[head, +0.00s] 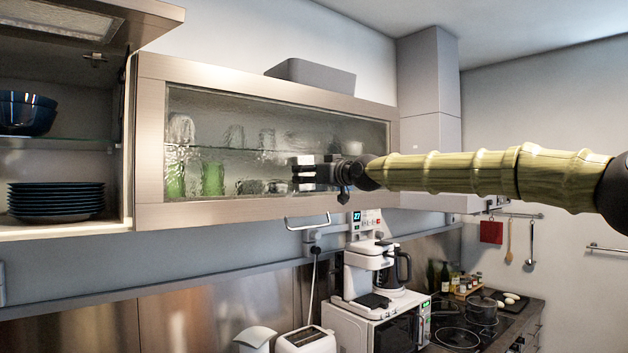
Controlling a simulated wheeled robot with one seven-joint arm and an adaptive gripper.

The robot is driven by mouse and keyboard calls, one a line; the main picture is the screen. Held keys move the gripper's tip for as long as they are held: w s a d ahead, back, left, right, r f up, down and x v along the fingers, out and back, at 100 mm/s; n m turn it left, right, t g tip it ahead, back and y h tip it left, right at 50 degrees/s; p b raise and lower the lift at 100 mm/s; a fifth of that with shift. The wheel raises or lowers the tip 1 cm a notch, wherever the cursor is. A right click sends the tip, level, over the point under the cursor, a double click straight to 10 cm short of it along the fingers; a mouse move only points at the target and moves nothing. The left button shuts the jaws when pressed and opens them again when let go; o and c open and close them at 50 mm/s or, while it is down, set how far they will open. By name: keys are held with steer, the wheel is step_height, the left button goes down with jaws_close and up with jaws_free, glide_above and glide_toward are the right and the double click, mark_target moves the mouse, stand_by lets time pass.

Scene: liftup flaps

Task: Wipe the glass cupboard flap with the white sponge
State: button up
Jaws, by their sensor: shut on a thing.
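The glass cupboard flap (240,105) is closed, a wide textured pane in a light wood frame. Glasses and dishes show blurred behind it. My arm reaches in from the right, and my gripper (303,173) is in front of the lower right part of the pane. It is shut on the white sponge (301,160), of which only a small pale part shows at the fingertips. The rest of the sponge is hidden. I cannot tell whether the sponge touches the glass.
A bar handle (307,222) hangs below the flap's lower edge. The left cupboard is open, with dark plates (56,198) and blue bowls (27,113). A grey bin (312,76) sits on top. Below stand a coffee maker (372,268), microwave (385,325) and toaster (305,341).

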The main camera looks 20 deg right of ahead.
mark_target(289, 174)
steer(key=shift+s+a, duration=0.2)
steer(key=shift+a, duration=0.25)
steer(key=shift+a+b, duration=0.1)
steer(key=shift+b, duration=0.2)
steer(key=shift+s+a+b, duration=0.3)
steer(key=shift+a+b, duration=0.2)
steer(key=shift+a, duration=0.3)
steer(key=shift+s+a+b, duration=0.25)
steer(key=shift+a+b, duration=0.2)
steer(key=shift+a, duration=0.3)
steer(key=shift+s, duration=0.1)
steer(key=shift+s+d+f+b, duration=0.1)
steer(key=shift+s+d+b, duration=0.05)
steer(key=shift+s+b, duration=0.35)
steer(key=shift+b+v, duration=1.1)
steer(key=shift+v, duration=1.2)
steer(key=shift+b+v, duration=0.75)
steer(key=shift+v, duration=0.75)
